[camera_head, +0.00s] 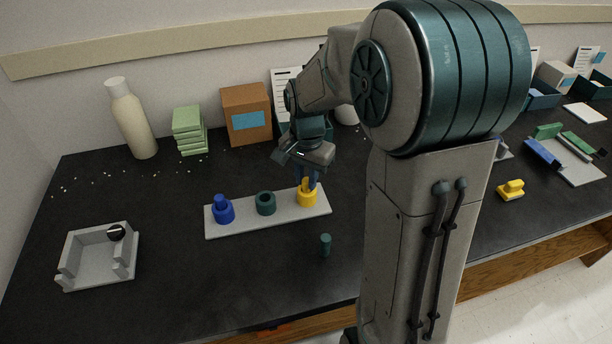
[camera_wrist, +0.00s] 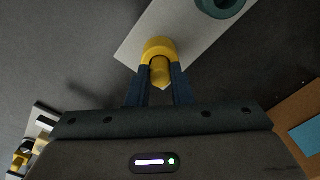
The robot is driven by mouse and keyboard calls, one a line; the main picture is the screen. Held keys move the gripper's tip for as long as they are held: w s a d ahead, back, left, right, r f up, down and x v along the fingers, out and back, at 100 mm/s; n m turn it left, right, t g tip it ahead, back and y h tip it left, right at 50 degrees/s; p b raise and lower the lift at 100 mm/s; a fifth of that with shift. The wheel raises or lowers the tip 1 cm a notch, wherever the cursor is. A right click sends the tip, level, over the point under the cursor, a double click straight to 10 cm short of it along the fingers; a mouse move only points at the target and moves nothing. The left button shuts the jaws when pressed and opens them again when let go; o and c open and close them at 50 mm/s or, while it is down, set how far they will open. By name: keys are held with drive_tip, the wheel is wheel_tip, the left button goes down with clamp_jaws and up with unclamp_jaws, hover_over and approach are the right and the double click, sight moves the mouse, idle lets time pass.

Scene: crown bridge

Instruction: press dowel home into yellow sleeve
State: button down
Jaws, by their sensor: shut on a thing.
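The yellow sleeve (camera_head: 307,198) stands at the right end of a light grey base plate (camera_head: 240,225). A yellow dowel (camera_head: 306,185) stands in its mouth, its upper part showing above the rim. My gripper (camera_head: 311,183) is above the sleeve, shut on the dowel. In the wrist view the two dark fingers (camera_wrist: 161,82) flank the yellow dowel (camera_wrist: 160,72), with the yellow sleeve (camera_wrist: 158,46) just beyond. How deep the dowel sits is hard to tell.
A blue sleeve with a blue dowel (camera_head: 223,209) and an empty-looking green sleeve (camera_head: 265,203) share the plate. A loose green dowel (camera_head: 325,244) stands in front. A grey tray (camera_head: 98,256) is at left. Boxes and a bottle (camera_head: 131,120) line the back.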

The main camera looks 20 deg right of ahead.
sight(307, 181)
idle(0.4)
drive_tip(key=c, duration=1.2)
unclamp_jaws()
wheel_tip(307, 181, up, 14)
drive_tip(key=p, duration=0.1)
drive_tip(key=shift+s+p, duration=0.15)
drive_tip(key=shift+p, duration=0.15)
